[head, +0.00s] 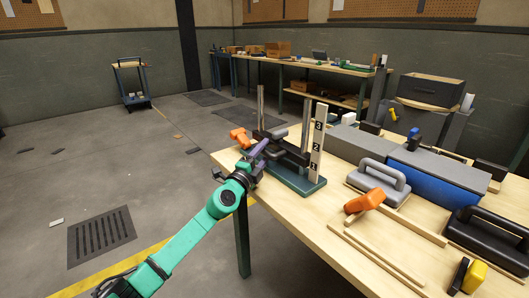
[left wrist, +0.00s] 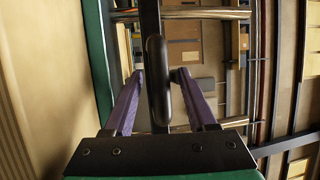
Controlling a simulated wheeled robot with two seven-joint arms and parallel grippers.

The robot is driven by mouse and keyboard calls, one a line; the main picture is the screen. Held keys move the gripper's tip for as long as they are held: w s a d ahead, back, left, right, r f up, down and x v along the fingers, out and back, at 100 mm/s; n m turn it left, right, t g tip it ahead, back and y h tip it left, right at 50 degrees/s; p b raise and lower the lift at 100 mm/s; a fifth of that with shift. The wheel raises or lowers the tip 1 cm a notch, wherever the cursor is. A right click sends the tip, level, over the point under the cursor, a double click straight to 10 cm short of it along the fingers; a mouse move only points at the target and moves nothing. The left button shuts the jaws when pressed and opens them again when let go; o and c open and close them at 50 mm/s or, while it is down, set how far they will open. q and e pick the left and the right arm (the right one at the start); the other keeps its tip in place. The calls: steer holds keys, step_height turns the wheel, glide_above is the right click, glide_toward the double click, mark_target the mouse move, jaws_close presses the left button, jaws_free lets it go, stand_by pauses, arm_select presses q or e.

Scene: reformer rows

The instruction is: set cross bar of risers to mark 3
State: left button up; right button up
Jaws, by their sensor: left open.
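The risers are two steel posts (head: 306,112) on a green base (head: 300,186) near the table's left edge. A white board (head: 318,142) beside the right post carries the marks 3, 2 and 1 from top to bottom. The dark cross bar (head: 292,153) spans the posts low down, its right end near mark 1; its exact level is hard to tell. My left gripper (head: 257,153) is at the bar's near side. In the left wrist view, its open purple fingers (left wrist: 160,82) stand on either side of the bar's black rounded handle (left wrist: 158,62), with gaps visible. My right gripper is not in view.
An orange-handled item (head: 239,136) lies left of the risers. Right of them are a grey-handled block (head: 379,180), another orange-handled item (head: 364,203), wooden strips (head: 376,252), and a grey and blue box (head: 432,180). Space above the cross bar looks clear.

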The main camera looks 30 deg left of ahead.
arm_select(q)
steer(key=shift+w, duration=0.1)
jaws_close()
stand_by(1.4)
